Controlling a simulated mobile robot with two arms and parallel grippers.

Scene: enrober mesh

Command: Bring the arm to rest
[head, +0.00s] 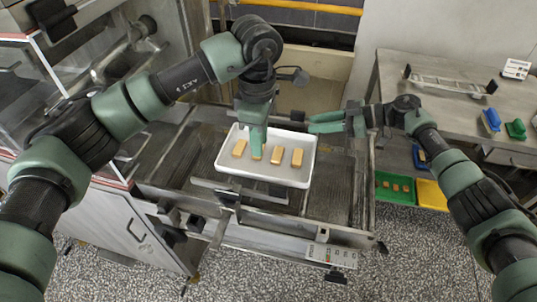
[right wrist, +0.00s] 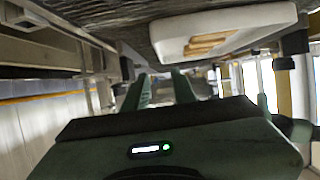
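My left gripper (head: 258,152) points straight down over the white tray (head: 232,171), its tips at one of several golden bars. Its fingers overlap in the head view, so I cannot tell whether it is open or touches or holds that bar. Beside it in the tray lie a bar at the left (head: 239,148) and two at the right (head: 277,155). My right gripper (head: 312,123) points left, just beyond the tray's right rim. In the right wrist view its two fingers (right wrist: 163,88) stand apart with nothing between them; the tray shows above them (right wrist: 255,22).
The tray rests on the dark mesh belt (head: 345,185) of the machine. A control panel (head: 332,255) is at its front. At the right, a steel table (head: 440,100) carries a wire rack (head: 445,83). Green (head: 400,198) and yellow (head: 432,196) bins sit lower, left of my right arm.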

